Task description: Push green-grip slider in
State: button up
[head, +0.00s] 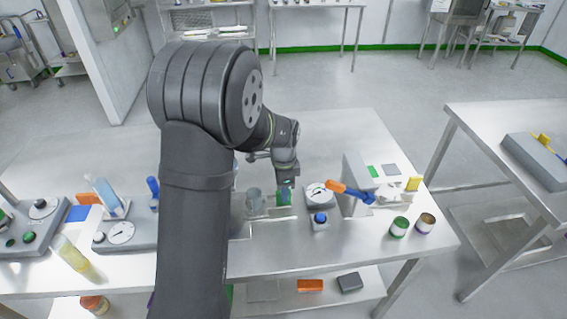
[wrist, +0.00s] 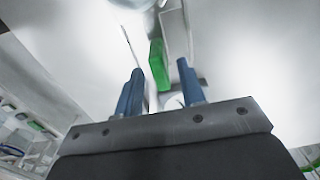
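The green grip (head: 284,197) of the slider shows in the head view on the worktable, just below my gripper (head: 286,182). In the wrist view the green grip (wrist: 158,66) is an upright green block beyond the blue fingertips, beside a pale grey frame-like part (wrist: 176,32). My gripper (wrist: 160,84) is open there, with a clear gap between its two blue fingers. The green block lines up with that gap; I cannot tell if a finger touches it. The slider's body and track are not clear in either view.
A clear beaker (head: 254,201) stands left of the green grip. A dial gauge (head: 319,194) and a blue button box (head: 320,222) are close on the right. The table's front right (head: 350,247) is clear.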

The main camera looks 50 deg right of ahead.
notch_tip(320, 180, up, 14)
dwell(0.3)
jog(key=shift+r, duration=0.1)
jog(key=o, duration=0.6)
jog(key=n, duration=1.8)
send_near(283, 204)
jog(key=f, duration=0.7)
jog(key=shift+w+d, duration=0.2)
jog(key=shift+d, duration=0.15)
